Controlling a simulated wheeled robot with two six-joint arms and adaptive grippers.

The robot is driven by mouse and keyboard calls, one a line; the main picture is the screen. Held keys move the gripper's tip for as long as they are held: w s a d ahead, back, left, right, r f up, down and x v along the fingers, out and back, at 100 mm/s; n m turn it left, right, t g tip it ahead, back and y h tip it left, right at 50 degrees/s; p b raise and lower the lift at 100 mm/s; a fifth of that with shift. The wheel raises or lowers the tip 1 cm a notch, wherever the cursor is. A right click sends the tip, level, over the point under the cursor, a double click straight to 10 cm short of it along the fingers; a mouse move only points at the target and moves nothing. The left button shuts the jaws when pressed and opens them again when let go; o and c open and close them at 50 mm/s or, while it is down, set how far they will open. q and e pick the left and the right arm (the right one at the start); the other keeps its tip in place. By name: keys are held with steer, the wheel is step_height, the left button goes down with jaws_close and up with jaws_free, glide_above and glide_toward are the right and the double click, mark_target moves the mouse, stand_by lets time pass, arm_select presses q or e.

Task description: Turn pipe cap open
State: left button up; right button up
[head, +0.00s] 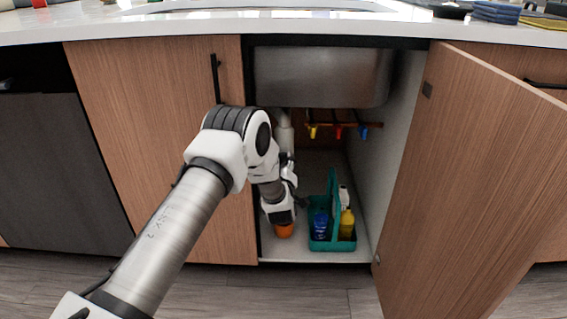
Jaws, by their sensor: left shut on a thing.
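The white drain pipe (285,135) comes down below the steel sink basin in the open cabinet. My left arm reaches in from the left, and its gripper (292,190) is at the lower part of the pipe. The gripper is shut on the pipe cap there, but the cap and the fingertips are mostly hidden by my own wrist. An orange object (284,230) shows just below my wrist, near the cabinet floor's front edge. My right gripper is not in view.
A teal caddy (319,244) with a blue bottle (320,224) and a yellow bottle (347,223) stands close to the right of my wrist. Coloured valves (338,131) hang behind. The right cabinet door (470,180) stands open; the left door (150,150) is shut.

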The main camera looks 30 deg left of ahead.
arm_select(q)
steer(key=n, duration=0.4)
steer(key=shift+n, duration=0.3)
steer(key=n+b, duration=0.1)
steer(key=n, duration=0.3)
steer(key=shift+n, duration=0.4)
steer(key=o, duration=1)
steer(key=shift+o, duration=0.2)
steer(key=shift+s, duration=0.1)
steer(key=v, duration=1.2)
steer(key=shift+f, duration=0.1)
